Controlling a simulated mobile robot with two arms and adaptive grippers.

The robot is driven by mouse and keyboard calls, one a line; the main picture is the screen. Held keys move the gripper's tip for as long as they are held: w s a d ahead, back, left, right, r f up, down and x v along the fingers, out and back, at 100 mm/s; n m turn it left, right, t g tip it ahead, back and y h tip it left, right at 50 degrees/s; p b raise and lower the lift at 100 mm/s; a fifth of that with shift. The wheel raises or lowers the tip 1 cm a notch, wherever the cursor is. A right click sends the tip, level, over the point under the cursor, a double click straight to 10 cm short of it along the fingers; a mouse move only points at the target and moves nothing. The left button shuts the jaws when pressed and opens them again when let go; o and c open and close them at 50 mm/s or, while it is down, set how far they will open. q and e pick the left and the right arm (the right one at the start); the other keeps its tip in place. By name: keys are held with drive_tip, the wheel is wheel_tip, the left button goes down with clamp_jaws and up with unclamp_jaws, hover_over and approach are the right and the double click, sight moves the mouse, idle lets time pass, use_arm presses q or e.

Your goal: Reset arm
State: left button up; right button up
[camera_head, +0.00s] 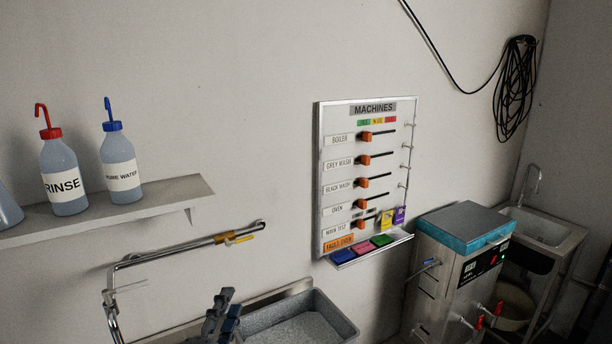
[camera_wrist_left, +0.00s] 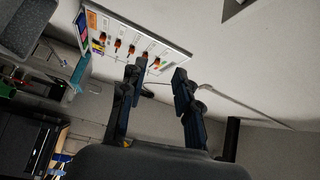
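My left gripper (camera_head: 222,318) shows at the bottom edge of the head view, in front of the grey sink basin. In the left wrist view its two dark blue fingers (camera_wrist_left: 157,85) stand apart with nothing between them, so it is open and empty. The fingers point toward the wall and are clear of the machines board behind them. My right gripper is in neither view.
A machines board (camera_head: 328,180) with orange sliders hangs on the wall. A shelf (camera_head: 170,196) holds wash bottles at left. A pipe (camera_head: 180,249) with a yellow-handled valve runs below it. A grey basin (camera_head: 347,325) and a metal machine (camera_head: 450,275) stand lower right.

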use_arm(q)
drive_tip(key=s+a+f+n+g+y, duration=0.25)
drive_tip(key=s+f+n+g, duration=0.2)
drive_tip(key=f, duration=0.35)
drive_tip(key=s+a+f+n+g+y, duration=0.1)
drive_tip(key=s+a+f+n+g, duration=0.2)
drive_tip(key=s+f+n, duration=0.4)
drive_tip(key=s+f+n+g, duration=0.2)
drive_tip(key=s+f+g, duration=0.25)
drive_tip(key=s, duration=0.35)
drive_tip(key=s+f+n+g, duration=0.25)
drive_tip(key=s+f, duration=0.35)
drive_tip(key=s, duration=0.3)
wheel_tip(320, 180, down, 28)
drive_tip(key=g+b, duration=0.2)
drive_tip(key=b, duration=0.2)
drive_tip(key=s+a+f+b, duration=0.2)
drive_tip(key=s+f, duration=0.7)
drive_tip(key=f, duration=0.2)
drive_tip(key=s+a+f+m+g+b, duration=0.1)
drive_tip(key=s+f+b, duration=0.1)
drive_tip(key=s+f, duration=0.7)
wheel_tip(320, 180, down, 2)
drive_tip(key=shift+a+f, duration=0.1)
drive_tip(key=shift+a, duration=0.3)
